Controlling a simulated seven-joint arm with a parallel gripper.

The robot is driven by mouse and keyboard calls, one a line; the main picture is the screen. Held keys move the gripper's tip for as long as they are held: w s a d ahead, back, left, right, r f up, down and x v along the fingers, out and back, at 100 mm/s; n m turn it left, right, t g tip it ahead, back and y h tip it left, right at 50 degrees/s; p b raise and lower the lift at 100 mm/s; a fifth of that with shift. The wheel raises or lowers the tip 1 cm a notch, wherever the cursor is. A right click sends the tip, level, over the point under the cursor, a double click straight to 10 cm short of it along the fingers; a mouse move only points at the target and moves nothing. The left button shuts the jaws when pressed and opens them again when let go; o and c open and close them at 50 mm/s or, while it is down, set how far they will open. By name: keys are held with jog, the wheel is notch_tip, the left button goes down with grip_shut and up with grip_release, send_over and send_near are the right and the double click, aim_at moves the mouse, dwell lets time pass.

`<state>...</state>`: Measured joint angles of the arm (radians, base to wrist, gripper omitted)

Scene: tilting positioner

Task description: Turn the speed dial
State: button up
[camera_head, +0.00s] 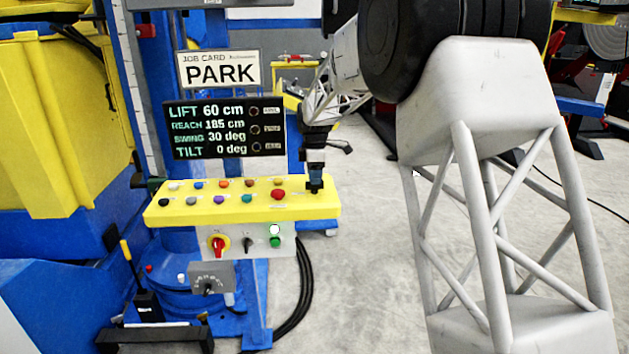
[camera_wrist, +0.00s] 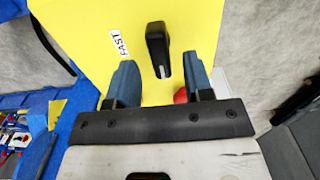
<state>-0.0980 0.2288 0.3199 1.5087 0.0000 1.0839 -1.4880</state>
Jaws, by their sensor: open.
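The speed dial (camera_wrist: 157,45) is a black knob with a white pointer line on a yellow panel, with a "FAST" label beside it in the wrist view. My gripper (camera_wrist: 162,68) is open, with a blue-grey finger on either side of the dial's near end. In the wrist view a gap shows between each finger and the knob; I cannot tell the height of the fingertips over the panel. In the head view my gripper (camera_head: 315,187) points down at the right end of the yellow panel (camera_head: 160,214), and the dial is hidden or too small to tell.
Several coloured buttons line the panel, including a red one (camera_head: 277,195) left of my gripper. Below hangs a grey box with a red-yellow switch (camera_head: 218,244). A display (camera_head: 225,128) reads LIFT 60, REACH 185, SWING 30, TILT 0. The job card (camera_head: 220,70) says PARK.

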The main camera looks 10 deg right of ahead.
aim_at(316, 190)
jog(key=shift+r, duration=2.6)
jog(key=s+d+r+m, duration=0.2)
jog(key=s+r+m, duration=0.1)
jog(key=s, duration=0.6)
jog(key=s+d+r+m+t, duration=0.1)
jog(key=s+d+r+m, duration=0.15)
jog(key=s, duration=0.65)
jog(key=s+d+r+m, duration=0.1)
jog(key=s+r+m, duration=0.15)
jog(key=s, duration=0.65)
jog(key=s+d+f+m, duration=0.1)
jog(key=s+f+m, duration=0.1)
jog(key=s, duration=0.8)
jog(key=s+d+f+m+t, duration=0.1)
jog(key=s+f+m, duration=0.2)
jog(key=s, duration=0.7)
jog(key=s+d+f+m, duration=0.1)
jog(key=s+f+m, duration=0.2)
jog(key=s, duration=0.7)
jog(key=shift+d+f+m+t, duration=0.2)
jog(key=shift+m+t, duration=0.1)
jog(key=shift+m, duration=0.9)
